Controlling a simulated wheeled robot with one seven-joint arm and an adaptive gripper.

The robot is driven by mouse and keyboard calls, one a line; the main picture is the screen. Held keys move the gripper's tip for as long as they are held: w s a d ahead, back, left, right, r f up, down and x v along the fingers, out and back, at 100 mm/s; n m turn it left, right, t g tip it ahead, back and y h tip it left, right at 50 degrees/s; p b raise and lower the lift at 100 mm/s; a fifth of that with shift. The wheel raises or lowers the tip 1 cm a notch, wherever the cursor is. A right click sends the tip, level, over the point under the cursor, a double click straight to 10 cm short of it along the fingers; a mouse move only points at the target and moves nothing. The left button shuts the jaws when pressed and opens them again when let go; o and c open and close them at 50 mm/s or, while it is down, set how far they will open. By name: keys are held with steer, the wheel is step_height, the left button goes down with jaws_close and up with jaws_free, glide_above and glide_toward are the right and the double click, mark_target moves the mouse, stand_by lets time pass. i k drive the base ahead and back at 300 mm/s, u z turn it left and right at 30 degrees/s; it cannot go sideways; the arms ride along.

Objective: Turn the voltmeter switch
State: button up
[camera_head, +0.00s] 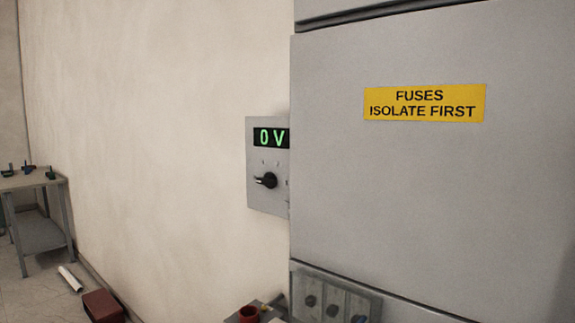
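The voltmeter (253,157) is a small grey panel on the wall, partly hidden on its right by the large grey cabinet. Its display (270,138) reads "0 V" in green digits. The voltmeter switch (266,181) is a black rotary knob below the display, with small marks around it. Its pointer end lies toward the left. My gripper is not in view, and nothing touches the switch.
The grey cabinet (430,190) with a yellow "FUSES ISOLATE FIRST" label (425,102) fills the right side. A panel with several dark knobs (335,297) sits low on it. A table (32,181), a white tube (70,279) and a red box (103,305) are at left.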

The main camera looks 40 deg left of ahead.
mark_target(268, 180)
steer(key=z, duration=2.6)
steer(key=k, duration=2.7)
steer(key=u, duration=2)
